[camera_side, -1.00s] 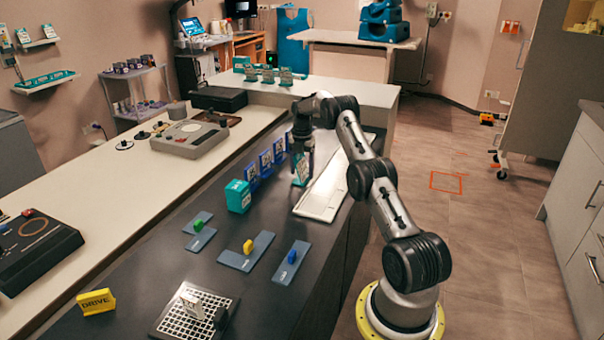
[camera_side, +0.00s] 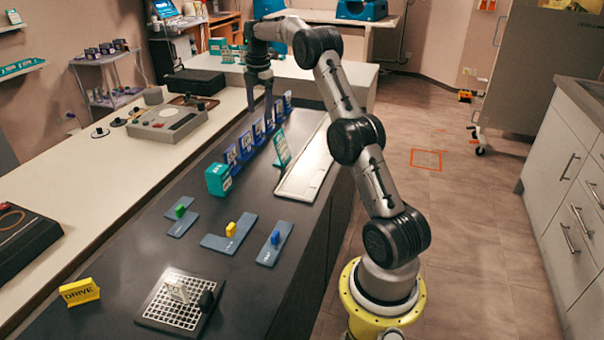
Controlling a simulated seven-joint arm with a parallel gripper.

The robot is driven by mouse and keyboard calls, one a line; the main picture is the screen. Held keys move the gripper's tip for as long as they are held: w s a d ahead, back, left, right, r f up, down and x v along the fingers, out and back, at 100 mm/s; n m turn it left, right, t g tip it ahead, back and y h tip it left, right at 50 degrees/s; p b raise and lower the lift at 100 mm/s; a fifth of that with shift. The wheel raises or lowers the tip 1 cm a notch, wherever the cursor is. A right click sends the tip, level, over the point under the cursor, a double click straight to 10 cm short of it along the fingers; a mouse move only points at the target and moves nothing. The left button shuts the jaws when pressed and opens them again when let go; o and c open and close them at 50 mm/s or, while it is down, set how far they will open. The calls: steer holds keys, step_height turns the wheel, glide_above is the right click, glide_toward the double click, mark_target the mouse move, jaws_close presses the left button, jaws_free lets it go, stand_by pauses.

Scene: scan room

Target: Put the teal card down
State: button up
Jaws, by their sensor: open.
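The teal card (camera_side: 282,149) stands leaning on the dark counter, beside the left edge of a flat white tray (camera_side: 306,172). Whether its lower edge touches the tray I cannot tell. My gripper (camera_side: 262,118) is open, with its fingers pointing down, up and to the left of the teal card in the picture. It is apart from the card, in front of the far part of a row of blue cards (camera_side: 231,154). Its fingers hide some of that row.
A teal box (camera_side: 218,179) stands at the near end of the blue row. Slate blocks with green, yellow (camera_side: 230,229) and blue pieces lie nearer, then a white grid (camera_side: 172,308) and a yellow DRIVE sign (camera_side: 79,292). Dark counter between them is bare.

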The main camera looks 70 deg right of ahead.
steer(key=s+a+r+m+t, duration=0.15)
steer(key=a+r, duration=0.25)
steer(key=a, duration=0.4)
steer(key=s+a+r+m, duration=0.3)
steer(key=a+r, duration=0.1)
steer(key=a, duration=0.4)
steer(key=s+a+r+m+t, duration=0.1)
steer(key=s+a+r+m, duration=0.2)
steer(key=a, duration=0.4)
steer(key=s+a+f+m+t, duration=0.1)
steer(key=s+a+f+m, duration=0.2)
steer(key=s+a, duration=0.4)
steer(key=s+a+f+m+t, duration=0.1)
steer(key=s+a+f+m, duration=0.2)
steer(key=s+a, duration=0.5)
steer(key=s+m, duration=0.1)
steer(key=s, duration=0.3)
steer(key=shift+s+m+y, duration=0.3)
steer(key=shift+m, duration=0.05)
steer(key=shift+f, duration=0.1)
